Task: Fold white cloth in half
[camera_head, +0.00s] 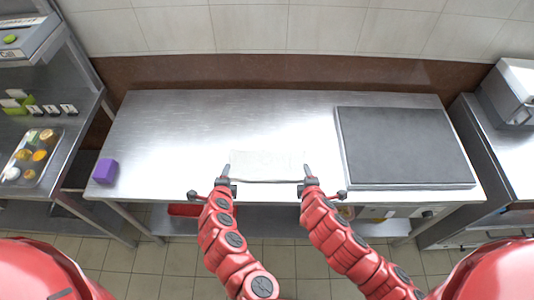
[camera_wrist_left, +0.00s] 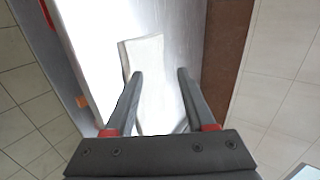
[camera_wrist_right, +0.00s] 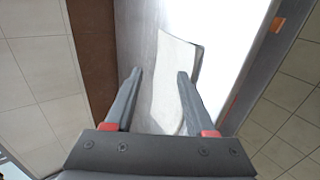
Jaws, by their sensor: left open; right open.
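The white cloth (camera_head: 267,165) lies flat on the steel table (camera_head: 200,120), near its front edge and left of the griddle. My left gripper (camera_head: 227,168) is open at the cloth's left end. In the left wrist view the cloth (camera_wrist_left: 146,62) shows between and beyond the open fingers (camera_wrist_left: 158,75). My right gripper (camera_head: 307,170) is open at the cloth's right end. In the right wrist view the cloth (camera_wrist_right: 175,75) shows between and beyond the open fingers (camera_wrist_right: 160,75). I cannot tell whether any finger touches the cloth.
A dark flat griddle (camera_head: 403,146) takes up the table's right part. A purple block (camera_head: 106,171) stands at the left front corner. The table behind the cloth is clear. A side shelf with a food tray (camera_head: 52,146) stands at the left, a steel appliance (camera_head: 510,92) at the right.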

